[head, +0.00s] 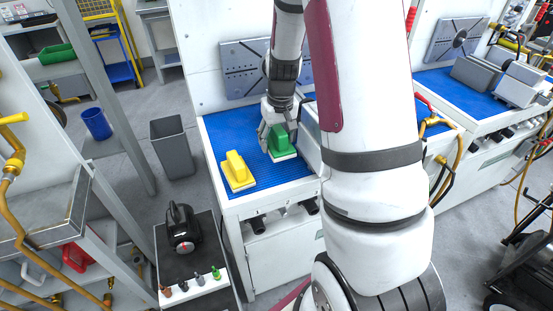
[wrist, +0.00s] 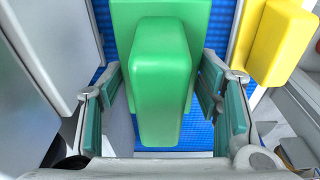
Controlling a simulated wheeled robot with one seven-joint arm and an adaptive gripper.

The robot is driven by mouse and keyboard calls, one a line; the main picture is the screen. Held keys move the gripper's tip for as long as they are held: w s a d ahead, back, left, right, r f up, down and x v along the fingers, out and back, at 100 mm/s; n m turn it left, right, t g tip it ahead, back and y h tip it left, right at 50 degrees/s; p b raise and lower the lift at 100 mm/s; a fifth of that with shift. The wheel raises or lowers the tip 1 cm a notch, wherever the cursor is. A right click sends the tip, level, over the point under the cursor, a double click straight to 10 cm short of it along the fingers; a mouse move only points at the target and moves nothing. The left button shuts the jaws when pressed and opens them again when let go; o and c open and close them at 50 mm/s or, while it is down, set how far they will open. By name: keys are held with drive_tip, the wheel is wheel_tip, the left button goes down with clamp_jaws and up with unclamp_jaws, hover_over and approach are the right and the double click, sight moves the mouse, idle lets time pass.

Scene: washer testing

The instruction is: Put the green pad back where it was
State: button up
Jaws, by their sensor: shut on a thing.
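The green pad (head: 281,143), with a raised handle and a white underside, is at the blue-topped bench, right of the yellow pad (head: 237,171). My gripper (head: 279,131) reaches down over it from above. In the wrist view the green pad (wrist: 163,80) lies between the two teal-padded fingers (wrist: 165,105), and the gripper is shut on its handle. The yellow pad (wrist: 277,40) shows at the upper right there. Whether the green pad touches the blue mat or is slightly above it, I cannot tell.
The blue mat (head: 225,130) has bare room behind the yellow pad. A grey box-like block (head: 308,138) stands close right of the green pad. A dark bin (head: 172,146) stands on the floor to the left, and a black-topped cart (head: 207,240) stands in front left.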

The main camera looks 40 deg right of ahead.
drive_tip(key=shift+f, duration=3.2)
drive_tip(key=shift+f, duration=0.15)
drive_tip(key=o, duration=1.2)
